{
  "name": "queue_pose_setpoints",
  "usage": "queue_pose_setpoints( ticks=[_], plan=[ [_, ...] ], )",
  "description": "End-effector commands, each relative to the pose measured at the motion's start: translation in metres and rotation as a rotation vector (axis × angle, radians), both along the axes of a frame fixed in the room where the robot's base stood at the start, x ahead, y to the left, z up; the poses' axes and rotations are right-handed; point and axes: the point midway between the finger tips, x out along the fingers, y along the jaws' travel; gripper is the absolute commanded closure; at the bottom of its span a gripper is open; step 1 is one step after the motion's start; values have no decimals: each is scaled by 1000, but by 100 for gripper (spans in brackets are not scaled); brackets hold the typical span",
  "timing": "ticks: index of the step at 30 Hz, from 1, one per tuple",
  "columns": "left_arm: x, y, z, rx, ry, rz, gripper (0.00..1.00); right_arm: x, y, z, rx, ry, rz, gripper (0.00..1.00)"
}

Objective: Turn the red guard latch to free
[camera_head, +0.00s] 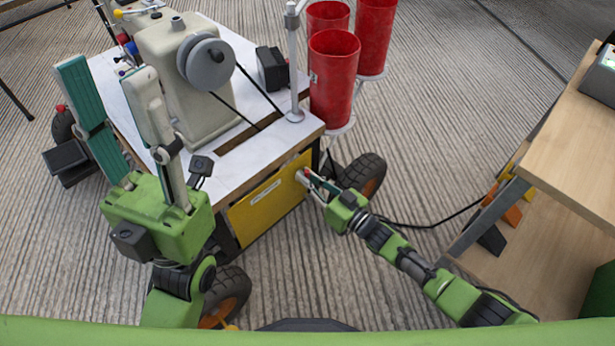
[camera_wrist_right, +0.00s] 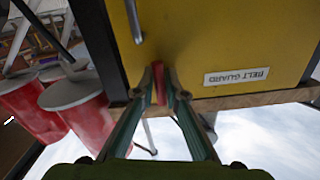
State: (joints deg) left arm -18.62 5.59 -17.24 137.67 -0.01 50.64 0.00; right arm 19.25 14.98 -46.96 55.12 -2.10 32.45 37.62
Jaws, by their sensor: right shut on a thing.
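The red guard latch (camera_wrist_right: 160,84) sits at the edge of the yellow belt guard panel (camera_wrist_right: 210,40), between the fingertips of my right gripper (camera_wrist_right: 159,78). The gripper is shut on it. In the wrist view the latch runs roughly up and down the picture. In the head view my right gripper (camera_head: 309,177) reaches the upper right corner of the yellow panel (camera_head: 270,203), where only a speck of red shows. My left gripper (camera_head: 110,72) is raised at the left of the cart, its fingers wide apart and empty.
A metal handle (camera_wrist_right: 134,20) is on the panel near the latch. The white-topped cart (camera_head: 226,172) carries a beige machine with a grey wheel (camera_head: 206,64). Red cups (camera_head: 333,80) stand in holders beside its post. A wooden bench (camera_head: 570,140) is at the right; open floor lies between.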

Motion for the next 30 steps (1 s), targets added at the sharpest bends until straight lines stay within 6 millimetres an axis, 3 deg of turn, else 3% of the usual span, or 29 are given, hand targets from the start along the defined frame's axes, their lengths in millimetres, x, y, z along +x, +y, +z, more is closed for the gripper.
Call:
queue_pose_setpoints(
  ticks=[12,13,14,15,25,30],
  plan=[
    [1,0,-1,1,3,0,60,0,0,0,8,6,0,100],
    [1,0,-1,1,2,0,60,0,0,0,8,6,0,80],
    [1,0,-1,1,2,0,60,0,0,0,8,6,0,73],
    [1,0,-1,1,1,0,60,0,0,0,7,6,0,71],
    [-1,1,3,-1,-11,3,60,-1,-1,0,5,5,0,71],
    [-1,1,2,-1,-7,2,60,-13,-14,-2,3,6,-2,71]
  ],
)
